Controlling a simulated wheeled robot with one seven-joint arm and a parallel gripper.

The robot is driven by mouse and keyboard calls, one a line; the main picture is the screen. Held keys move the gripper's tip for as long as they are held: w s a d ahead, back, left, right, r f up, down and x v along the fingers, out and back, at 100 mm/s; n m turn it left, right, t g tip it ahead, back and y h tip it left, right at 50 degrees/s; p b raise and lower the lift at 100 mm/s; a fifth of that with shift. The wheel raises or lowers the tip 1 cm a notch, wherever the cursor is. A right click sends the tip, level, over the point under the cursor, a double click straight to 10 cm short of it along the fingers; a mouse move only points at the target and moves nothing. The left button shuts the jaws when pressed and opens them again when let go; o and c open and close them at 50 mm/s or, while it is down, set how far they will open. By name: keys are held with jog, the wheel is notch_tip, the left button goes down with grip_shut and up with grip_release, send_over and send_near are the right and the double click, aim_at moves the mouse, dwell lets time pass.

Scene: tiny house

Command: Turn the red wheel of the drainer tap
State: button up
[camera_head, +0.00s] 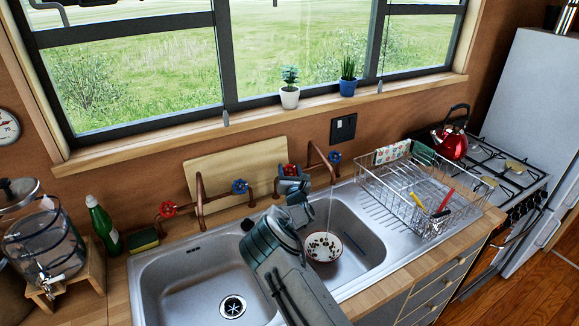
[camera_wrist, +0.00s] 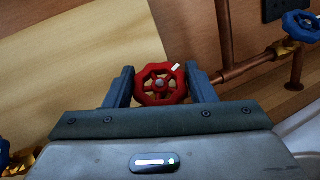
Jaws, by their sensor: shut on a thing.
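The drainer tap's red wheel (camera_head: 290,169) stands behind the right sink basin, on copper pipework. In the wrist view the red wheel (camera_wrist: 160,84) sits between the two fingers of my gripper (camera_wrist: 161,86), with a finger against each side of its rim. A small white mark shows at the wheel's upper right. My gripper (camera_head: 291,183) reaches over the sink from the front and is shut on the wheel. In the head view it hides the lower part of the wheel. A thin pale stream falls above a patterned bowl (camera_head: 323,247) in the right basin.
A blue wheel (camera_head: 334,157) is close on the right, and another blue wheel (camera_head: 240,187) on the left. A second red wheel (camera_head: 168,209) is farther left. A wooden board (camera_head: 235,165) leans on the wall behind. A wire dish rack (camera_head: 400,190) stands right of the basins.

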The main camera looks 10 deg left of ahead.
jog(key=shift+n+y, duration=0.5)
jog(key=o, duration=1)
jog(key=shift+s, duration=0.1)
jog(key=b+v, duration=0.2)
jog(key=v, duration=1.1)
jog(key=shift+s+d+r, duration=0.15)
jog(key=shift+s+d, duration=0.05)
jog(key=shift+s, duration=0.1)
